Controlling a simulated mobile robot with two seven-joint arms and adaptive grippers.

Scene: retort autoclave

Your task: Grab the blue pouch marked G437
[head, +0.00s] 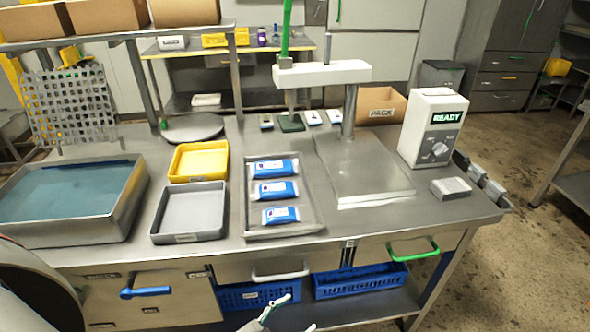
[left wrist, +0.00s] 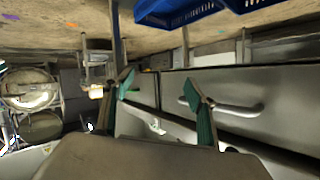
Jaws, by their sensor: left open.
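Three blue pouches with white labels lie in a column in a shallow metal tray (head: 310,218): a far one (head: 273,168), a middle one (head: 275,190) and a near one (head: 281,215). Their markings are too small to read, so I cannot tell which is G437. My left gripper (head: 298,313) is open and empty at the bottom of the head view, in front of the bench and below its top. In the left wrist view its green-padded fingers (left wrist: 160,90) are spread, with a drawer front and handle beyond. My right gripper is not in view.
Left of the pouch tray are a grey tray (head: 188,211), a yellow tray (head: 199,161) and a water-filled basin (head: 72,190). A press with a metal plate (head: 362,170) and a READY box (head: 432,128) stand right. Drawer handles (head: 280,275) protrude along the bench front.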

